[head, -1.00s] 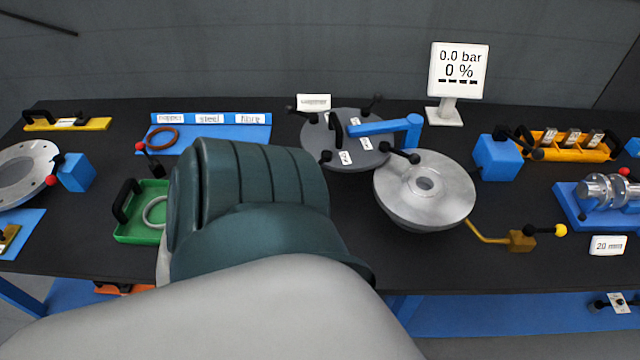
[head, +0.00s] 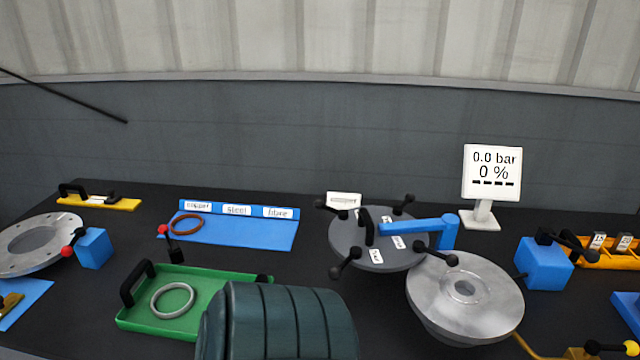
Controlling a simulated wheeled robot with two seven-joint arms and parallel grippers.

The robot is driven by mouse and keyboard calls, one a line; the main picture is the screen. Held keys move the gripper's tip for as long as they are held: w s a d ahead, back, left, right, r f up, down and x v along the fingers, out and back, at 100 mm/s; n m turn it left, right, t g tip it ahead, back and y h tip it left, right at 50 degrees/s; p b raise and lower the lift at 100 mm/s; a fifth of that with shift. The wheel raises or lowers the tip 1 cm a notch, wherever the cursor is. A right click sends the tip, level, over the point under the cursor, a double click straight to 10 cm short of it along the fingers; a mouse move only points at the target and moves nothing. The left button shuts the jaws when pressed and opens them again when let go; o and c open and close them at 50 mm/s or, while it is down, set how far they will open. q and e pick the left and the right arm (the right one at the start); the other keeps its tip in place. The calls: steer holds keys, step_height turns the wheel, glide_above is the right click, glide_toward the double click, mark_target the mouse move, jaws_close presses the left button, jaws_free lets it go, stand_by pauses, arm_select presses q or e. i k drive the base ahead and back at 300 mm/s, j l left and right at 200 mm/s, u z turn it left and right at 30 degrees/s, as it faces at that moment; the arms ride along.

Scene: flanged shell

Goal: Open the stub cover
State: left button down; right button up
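A dark grey round cover (head: 356,249) with a black upright handle and several black-knobbed bolts around its rim sits at the middle right. A blue arm (head: 410,226) runs across it to a blue post. I take this as the stub cover; its label is unreadable. It looks flat, and what is beneath it is hidden. A silver flanged shell (head: 490,310) with a central hole stands in front and to its right, close to its edge. Neither gripper is in view; a dark teal part of my arm fills the bottom middle.
A green tray (head: 135,318) holds a pale ring (head: 172,300). A blue gasket board (head: 240,233) holds a brown ring (head: 186,224). A display (head: 492,172) reads 0.0 bar, 0 %. A blue block (head: 544,264) stands right of the shell. A grey flange (head: 18,262) lies far left.

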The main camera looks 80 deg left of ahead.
mark_target(386, 239)
steer(key=k+j, duration=0.3)
steer(key=k, duration=0.15)
steer(key=u, duration=1.55)
